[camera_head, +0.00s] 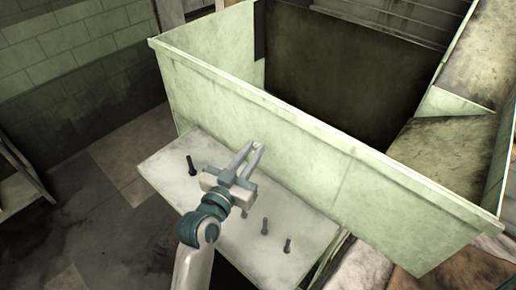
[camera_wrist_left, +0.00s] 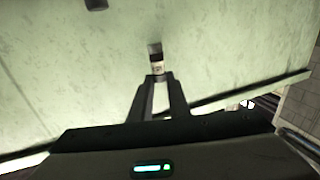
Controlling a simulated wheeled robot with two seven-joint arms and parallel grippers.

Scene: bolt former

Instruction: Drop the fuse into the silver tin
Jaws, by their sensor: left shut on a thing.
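In the left wrist view, a small fuse (camera_wrist_left: 156,60) with a dark band and a pale end sits between the fingertips of my left gripper (camera_wrist_left: 157,78), which is shut on it. In the head view my left gripper (camera_head: 254,147) is above the pale shelf, close to the green metal wall. The fuse cannot be made out in the head view. No silver tin shows in either view. My right gripper is not in view.
Several dark bolts, one at the left (camera_head: 191,165) and one at the front (camera_head: 287,245), stand on the pale shelf (camera_head: 165,175). The high wall of the green bin (camera_head: 300,140) rises behind the shelf. Dark floor (camera_head: 95,235) lies to the left.

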